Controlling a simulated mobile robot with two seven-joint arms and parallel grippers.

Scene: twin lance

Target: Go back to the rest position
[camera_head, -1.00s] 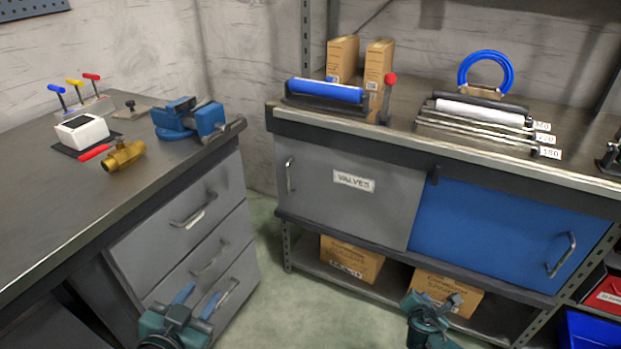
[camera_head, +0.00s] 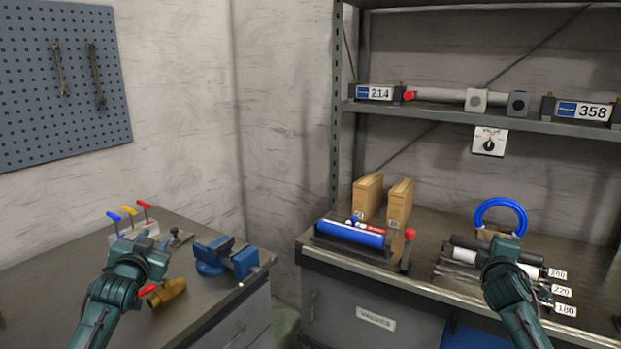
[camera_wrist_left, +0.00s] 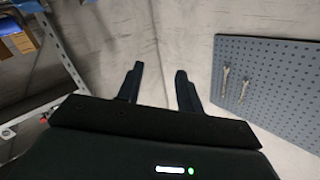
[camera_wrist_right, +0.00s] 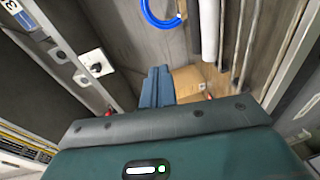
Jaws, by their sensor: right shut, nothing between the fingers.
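My left gripper (camera_head: 146,246) is raised at the left of the head view, in front of the left workbench. In the left wrist view its two fingers (camera_wrist_left: 158,80) stand apart with nothing between them. My right gripper (camera_head: 503,248) is raised in front of the right bench and hides part of the rollers there. In the right wrist view its fingers (camera_wrist_right: 157,80) are together and hold nothing.
The left bench carries a brass valve (camera_head: 168,293), a blue vise (camera_head: 240,258) and coloured levers (camera_head: 130,211). The right bench holds a blue roller (camera_head: 350,235), cardboard boxes (camera_head: 399,203) and a blue ring (camera_head: 480,215). A shelf (camera_head: 450,119) with pipe parts is above.

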